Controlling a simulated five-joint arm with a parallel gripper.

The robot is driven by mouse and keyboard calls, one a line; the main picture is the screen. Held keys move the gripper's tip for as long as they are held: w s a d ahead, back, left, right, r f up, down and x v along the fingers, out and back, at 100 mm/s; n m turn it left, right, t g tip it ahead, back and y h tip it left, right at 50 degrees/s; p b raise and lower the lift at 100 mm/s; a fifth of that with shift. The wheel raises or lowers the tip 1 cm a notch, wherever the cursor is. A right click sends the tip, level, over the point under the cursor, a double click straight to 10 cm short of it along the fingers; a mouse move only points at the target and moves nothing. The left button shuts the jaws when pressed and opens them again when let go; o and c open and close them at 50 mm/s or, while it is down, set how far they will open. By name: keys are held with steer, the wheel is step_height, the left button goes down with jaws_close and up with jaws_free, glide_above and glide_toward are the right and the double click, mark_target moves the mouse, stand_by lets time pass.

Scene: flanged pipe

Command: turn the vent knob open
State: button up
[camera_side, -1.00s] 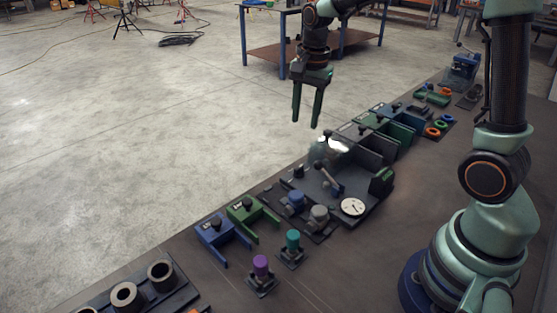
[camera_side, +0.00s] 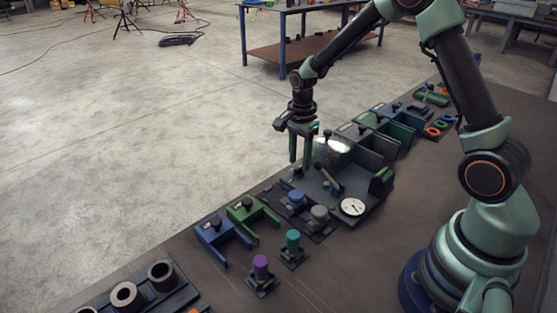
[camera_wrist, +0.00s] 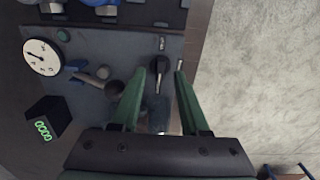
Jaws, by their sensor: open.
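A small black knob (camera_side: 298,173), which I take for the vent knob, sits at the far left edge of the dark plate (camera_side: 350,188). In the wrist view the knob (camera_wrist: 160,64) has a pale pointer strip, with small pale labels near it. My gripper (camera_side: 300,163) points down just above the knob. In the wrist view its two green fingers (camera_wrist: 160,73) are apart, with the knob showing between their tips. I cannot tell whether the tips are at the knob's height; no contact shows.
A lever with a dark ball end (camera_wrist: 113,90) stands beside the left finger. Blue and grey knobs (camera_side: 319,213) stand in front. Dark upright panels (camera_side: 367,151) rise behind.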

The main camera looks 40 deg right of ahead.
steer(key=shift+f, duration=1)
jaws_close()
